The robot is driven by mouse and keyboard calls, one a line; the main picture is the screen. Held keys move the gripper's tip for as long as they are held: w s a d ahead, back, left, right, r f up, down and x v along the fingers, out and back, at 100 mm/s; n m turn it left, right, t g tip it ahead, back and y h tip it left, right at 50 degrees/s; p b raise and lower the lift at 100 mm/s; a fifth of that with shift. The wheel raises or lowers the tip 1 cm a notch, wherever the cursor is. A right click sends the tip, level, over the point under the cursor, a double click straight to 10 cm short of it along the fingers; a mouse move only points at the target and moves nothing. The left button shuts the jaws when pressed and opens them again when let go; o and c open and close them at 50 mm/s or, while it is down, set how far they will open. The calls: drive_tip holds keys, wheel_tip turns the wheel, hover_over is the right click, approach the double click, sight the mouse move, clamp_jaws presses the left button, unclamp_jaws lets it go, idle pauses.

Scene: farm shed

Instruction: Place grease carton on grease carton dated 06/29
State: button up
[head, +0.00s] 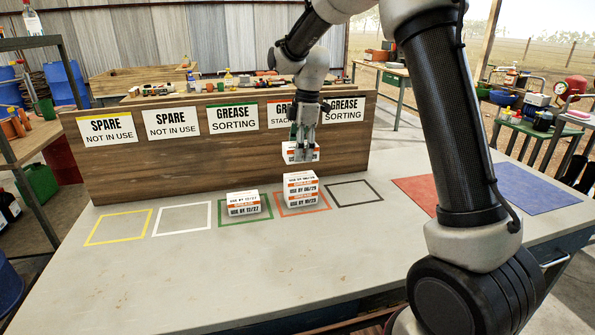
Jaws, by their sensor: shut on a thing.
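My gripper (304,145) points down and is shut on a white grease carton (300,153) with an orange band. It holds this carton in the air above a stack of similar cartons, with a gap between. The upper carton of the stack (300,188) seems to read USE BY 06/29, though the print is small. The lower carton (302,202) seems to read 10/29. The stack stands in the orange square (318,213). The date on the held carton cannot be read.
Another carton (243,204), seemingly dated 12/27, sits in the green square (225,222). The yellow (104,242), white (157,232) and black (370,203) squares are empty. A wooden board with signs (210,165) stands behind the squares. Red and blue mats (530,195) lie bare at right.

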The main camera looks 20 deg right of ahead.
sight(301, 176)
drive_tip(key=shift+f, duration=2.9)
drive_tip(key=o, duration=1.1)
drive_tip(key=shift+f, duration=0.15)
drive_tip(key=r, duration=0.4)
drive_tip(key=d+r, duration=0.1)
drive_tip(key=r, duration=0.7)
drive_tip(key=shift+d+r, duration=0.15)
drive_tip(key=shift+d, duration=0.15)
drive_tip(key=s+d+r+m+t, duration=0.1)
drive_tip(key=s+d+r+m, duration=0.3)
drive_tip(key=s, duration=0.4)
drive_tip(key=s+d+r+m+t, duration=0.1)
drive_tip(key=s+d+r+m, duration=0.3)
drive_tip(key=s, duration=0.4)
drive_tip(key=s+d+f+m, duration=0.1)
drive_tip(key=s+m, duration=0.2)
drive_tip(key=s, duration=0.3)
drive_tip(key=s+d+f+m+t+h, duration=0.1)
drive_tip(key=s+d+f+m, duration=0.1)
drive_tip(key=s, duration=0.4)
drive_tip(key=s+d+f+m+t, duration=0.1)
drive_tip(key=s+d+m, duration=0.1)
drive_tip(key=s+m, duration=0.3)
drive_tip(key=shift+s+d+f, duration=0.2)
drive_tip(key=shift+s+f, duration=0.1)
drive_tip(key=shift+s, duration=0.2)
